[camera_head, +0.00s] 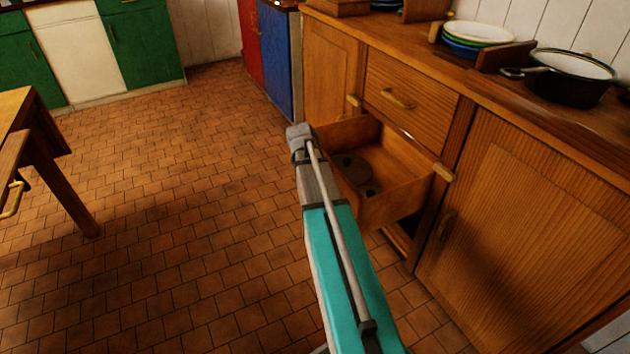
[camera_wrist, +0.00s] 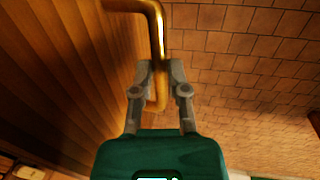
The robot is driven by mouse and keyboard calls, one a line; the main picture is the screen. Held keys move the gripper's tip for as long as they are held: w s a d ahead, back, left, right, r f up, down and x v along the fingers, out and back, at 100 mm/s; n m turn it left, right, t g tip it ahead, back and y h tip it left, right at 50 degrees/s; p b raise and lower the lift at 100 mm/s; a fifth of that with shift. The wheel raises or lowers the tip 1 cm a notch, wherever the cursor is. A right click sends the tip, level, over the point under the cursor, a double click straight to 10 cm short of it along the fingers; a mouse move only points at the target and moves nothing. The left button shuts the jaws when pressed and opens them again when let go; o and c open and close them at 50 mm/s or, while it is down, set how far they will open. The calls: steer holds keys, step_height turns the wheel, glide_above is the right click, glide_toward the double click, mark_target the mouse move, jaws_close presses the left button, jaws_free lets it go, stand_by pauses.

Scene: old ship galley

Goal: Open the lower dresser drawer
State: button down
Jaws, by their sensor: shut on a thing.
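The lower dresser drawer (camera_head: 395,205) stands pulled out from the wooden dresser, below a closed upper drawer (camera_head: 420,107). Dark round things (camera_head: 352,167) lie inside it; I cannot tell what they are. In the wrist view, the wooden drawer front (camera_wrist: 60,60) fills the left side. Its brass handle (camera_wrist: 157,30) sticks out from it. My gripper (camera_wrist: 160,72) is shut on the lower part of this handle. In the head view my arm hides the gripper, the handle and part of the drawer front.
A closed cabinet door (camera_head: 530,225) is right of the drawer. A black pot (camera_head: 570,85) and stacked plates (camera_head: 478,33) stand on the dresser top. A wooden table (camera_head: 50,135) is at the left. The tiled floor (camera_head: 180,210) between is clear.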

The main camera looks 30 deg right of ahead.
steer(key=shift+w+d, duration=0.15)
steer(key=shift+w, duration=0.2)
steer(key=c, duration=0.7)
jaws_free()
steer(key=shift+o, duration=0.3)
steer(key=shift+s+d, duration=0.1)
steer(key=shift+s, duration=0.05)
steer(key=shift+s+r, duration=0.1)
step_height(320, 180, up, 9)
steer(key=p, duration=0.9)
steer(key=shift+r+p, duration=0.4)
steer(key=shift+p, duration=0.1)
steer(key=shift+s, duration=0.35)
